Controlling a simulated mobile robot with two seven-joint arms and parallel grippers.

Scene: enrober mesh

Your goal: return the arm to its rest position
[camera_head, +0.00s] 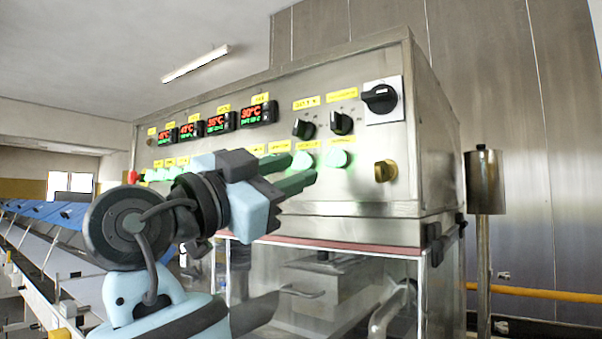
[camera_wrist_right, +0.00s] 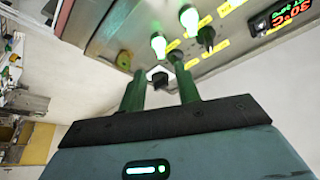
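My right gripper (camera_head: 302,168) is raised in front of the control panel (camera_head: 225,150) of a steel machine, its fingers pointing right in the head view. Its two green-tinted fingers stand apart with nothing seen between them. In the right wrist view the gripper (camera_wrist_right: 160,74) is also open, with lit green buttons and a black knob beyond the fingertips. Whether the fingertips touch the panel cannot be told. My right arm (camera_head: 140,290) rises from the lower left, bent at a dark round joint. My left gripper is not in view.
The panel carries red-digit temperature displays (camera_head: 259,113), black knobs (camera_head: 341,123), a rotary switch (camera_head: 380,99) and a brass-coloured knob (camera_head: 385,171). Below is a clear-walled chamber (camera_head: 340,290). A conveyor (camera_head: 45,245) runs at the left. A metal cylinder on a post (camera_head: 484,180) stands right.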

